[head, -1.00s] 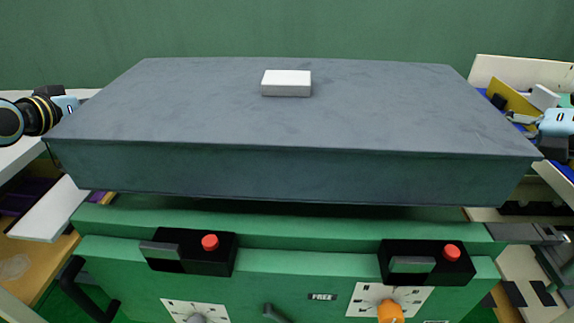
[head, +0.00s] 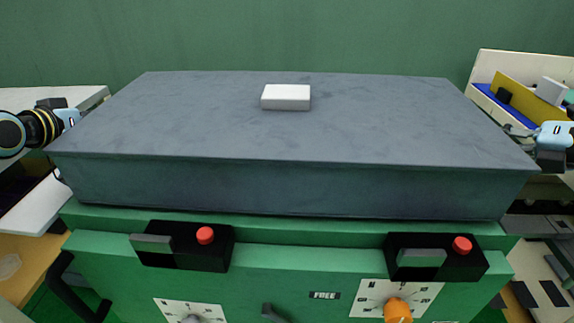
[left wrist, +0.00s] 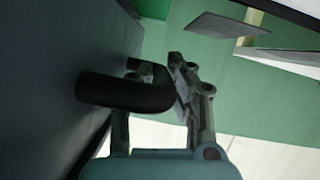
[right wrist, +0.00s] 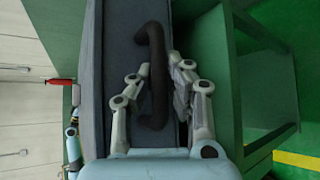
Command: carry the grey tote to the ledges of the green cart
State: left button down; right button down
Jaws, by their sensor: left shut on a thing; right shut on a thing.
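The grey tote (head: 290,190) spans the head view, roughly level, with a small white block (head: 286,97) on its top. It is over the green cart (head: 300,258), its lower front edge close to the cart's top. I cannot tell whether it touches the ledges, which are hidden beneath it. My left gripper (left wrist: 157,85) is shut on a dark handle (left wrist: 120,92) at the tote's left end. My right gripper (right wrist: 160,75) is shut on the dark handle (right wrist: 154,45) at the right end. In the head view the tote hides both sets of fingertips.
The cart's front carries two black latch blocks with red buttons (head: 205,235) (head: 462,244), dials and an orange knob (head: 397,309). A cream bin with a yellow divider (head: 520,95) stands at right. A pale table (head: 25,98) is at left.

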pick_arm(q)
jog(key=shift+f, duration=0.55)
pick_arm(e)
jog(key=shift+f, duration=0.5)
pick_arm(q)
jog(key=c, duration=1.3)
grip_release()
jog(key=shift+s+r, duration=0.1)
jog(key=shift+r, duration=0.05)
pick_arm(e)
jog(key=c, duration=1.3)
grip_release()
jog(key=shift+s+r, duration=0.1)
jog(key=shift+r, duration=0.05)
jog(key=shift+c, duration=0.2)
pick_arm(q)
jog(key=shift+o, duration=0.2)
jog(key=v, duration=0.6)
jog(key=shift+s+a+r, duration=0.1)
jog(key=shift+s, duration=0.1)
jog(key=shift+s+r, duration=0.15)
jog(key=shift+s, duration=0.2)
pick_arm(e)
jog(key=shift+d, duration=0.1)
jog(key=v, duration=1.1)
jog(key=shift+s+d+r, duration=0.15)
jog(key=shift+s+d, duration=0.05)
jog(key=shift+s, duration=0.15)
pick_arm(q)
jog(key=shift+s, duration=0.1)
